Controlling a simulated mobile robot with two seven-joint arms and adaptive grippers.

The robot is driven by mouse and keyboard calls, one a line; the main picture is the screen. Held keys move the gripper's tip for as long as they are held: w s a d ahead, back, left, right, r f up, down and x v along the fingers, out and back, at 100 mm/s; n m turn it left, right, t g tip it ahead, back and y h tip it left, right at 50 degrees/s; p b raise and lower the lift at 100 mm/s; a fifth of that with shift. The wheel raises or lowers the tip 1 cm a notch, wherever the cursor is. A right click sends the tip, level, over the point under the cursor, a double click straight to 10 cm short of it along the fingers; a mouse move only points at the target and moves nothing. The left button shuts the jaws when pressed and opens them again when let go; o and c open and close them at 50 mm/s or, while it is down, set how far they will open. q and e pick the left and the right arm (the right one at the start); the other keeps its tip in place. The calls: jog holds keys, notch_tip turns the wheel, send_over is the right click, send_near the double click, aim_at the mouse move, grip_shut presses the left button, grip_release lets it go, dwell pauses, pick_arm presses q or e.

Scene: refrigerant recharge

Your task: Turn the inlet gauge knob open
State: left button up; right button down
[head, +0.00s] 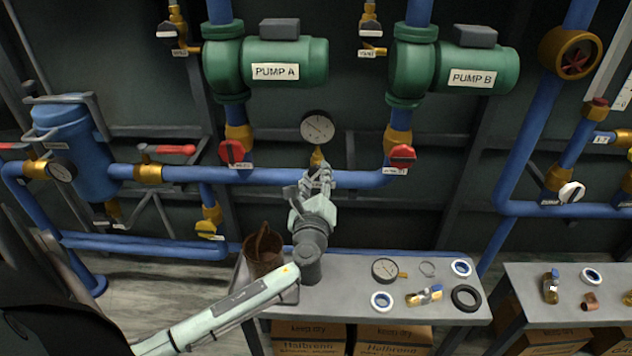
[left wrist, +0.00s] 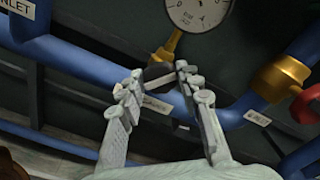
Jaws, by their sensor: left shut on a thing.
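The round white inlet gauge (head: 317,128) stands above the blue pipe between the two pumps; its lower part shows in the left wrist view (left wrist: 198,10). Below it is a brass stem (left wrist: 168,48) with a dark knob (left wrist: 158,71). My left gripper (head: 319,175) is in front of the pipe just below the gauge. In the left wrist view its fingertips (left wrist: 163,72) are shut on the dark knob, one on each side. The gripper hides the knob in the head view. My right gripper is not in view.
Red valve handles (head: 232,152) and (head: 402,156) sit on either side of the gauge. A grey table (head: 340,318) below holds a brown bucket (head: 263,250), a loose gauge (head: 385,270), tape rings and small fittings. A second table stands at the right.

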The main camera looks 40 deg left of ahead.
pick_arm(q)
jog(key=n+b, duration=0.1)
jog(key=n, duration=0.2)
jog(key=n+b, duration=0.2)
jog(key=n, duration=0.1)
jog(key=shift+f+n+b, duration=0.2)
jog(key=shift+n+b, duration=0.1)
jog(key=shift+r+n+b, duration=0.1)
jog(key=shift+n+b, duration=0.25)
jog(key=shift+n, duration=0.35)
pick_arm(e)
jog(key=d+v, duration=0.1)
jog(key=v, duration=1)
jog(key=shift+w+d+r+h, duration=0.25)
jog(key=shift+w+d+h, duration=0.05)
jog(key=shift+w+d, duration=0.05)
pick_arm(q)
jog(key=o, duration=1.2)
jog(key=shift+s, duration=0.1)
jog(key=v, duration=1.2)
